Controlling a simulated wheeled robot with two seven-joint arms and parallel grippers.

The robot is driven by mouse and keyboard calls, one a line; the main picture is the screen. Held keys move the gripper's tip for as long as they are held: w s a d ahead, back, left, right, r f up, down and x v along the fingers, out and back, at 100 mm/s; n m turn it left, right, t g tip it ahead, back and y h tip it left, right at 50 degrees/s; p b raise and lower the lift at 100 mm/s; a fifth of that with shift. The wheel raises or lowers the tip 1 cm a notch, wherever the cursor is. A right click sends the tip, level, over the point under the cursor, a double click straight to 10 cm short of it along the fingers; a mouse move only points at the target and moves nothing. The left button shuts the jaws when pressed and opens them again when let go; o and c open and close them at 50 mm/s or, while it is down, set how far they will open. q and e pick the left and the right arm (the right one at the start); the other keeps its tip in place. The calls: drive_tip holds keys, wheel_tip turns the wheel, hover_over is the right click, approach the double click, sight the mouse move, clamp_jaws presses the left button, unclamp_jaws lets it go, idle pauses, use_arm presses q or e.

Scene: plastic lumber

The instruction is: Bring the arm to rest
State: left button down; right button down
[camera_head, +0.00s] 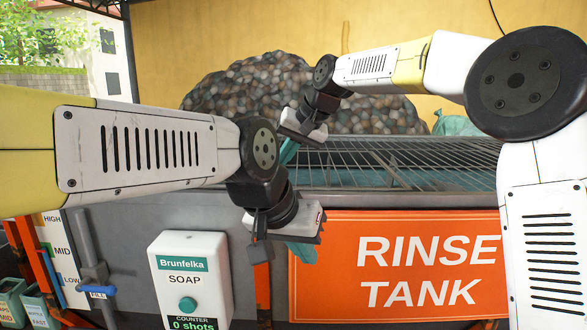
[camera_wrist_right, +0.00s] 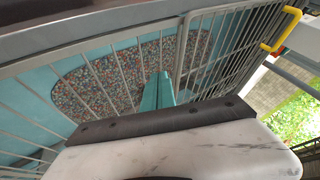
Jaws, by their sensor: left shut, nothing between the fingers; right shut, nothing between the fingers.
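My left gripper (camera_head: 303,252) hangs in front of the grey tank wall, at the upper left corner of the orange RINSE TANK sign. Its teal fingers are shut and hold nothing. My right gripper (camera_head: 288,153) is farther back, above the tank's left end by the metal grate (camera_head: 400,165). Its teal fingers are shut and empty; they also show in the right wrist view (camera_wrist_right: 158,92), pointing toward the grate bars. Both arms are bent in the air in the head view.
The orange sign (camera_head: 400,262) covers the tank front. A white soap dispenser (camera_head: 190,280) with a teal button stands at the lower left, beside a blue valve (camera_head: 95,275). A heap of mixed pebble-like pieces (camera_head: 240,100) rises behind the grate. A teal bag (camera_head: 455,126) lies back right.

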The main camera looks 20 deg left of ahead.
drive_tip(key=s+d+r+t+h, duration=0.1)
drive_tip(key=s+d+r, duration=0.1)
drive_tip(key=d, duration=0.5)
drive_tip(key=s+d+r, duration=0.1)
drive_tip(key=d+r, duration=0.2)
drive_tip(key=d, duration=0.4)
drive_tip(key=s+d+f+m+t+h, duration=0.1)
drive_tip(key=s+d+f, duration=0.15)
drive_tip(key=d, duration=0.45)
drive_tip(key=s+d+f+m+t+h, duration=0.1)
drive_tip(key=s+d, duration=0.3)
drive_tip(key=d, duration=0.3)
drive_tip(key=s+d+f+m+h, duration=0.1)
drive_tip(key=s+d+f+m, duration=0.1)
drive_tip(key=s+d+f, duration=0.9)
drive_tip(key=s+d, duration=0.2)
drive_tip(key=d, duration=0.1)
drive_tip(key=shift+s+t+h, duration=0.2)
drive_tip(key=shift+t+h, duration=0.1)
drive_tip(key=shift+h, duration=0.1)
drive_tip(key=shift+f, duration=0.1)
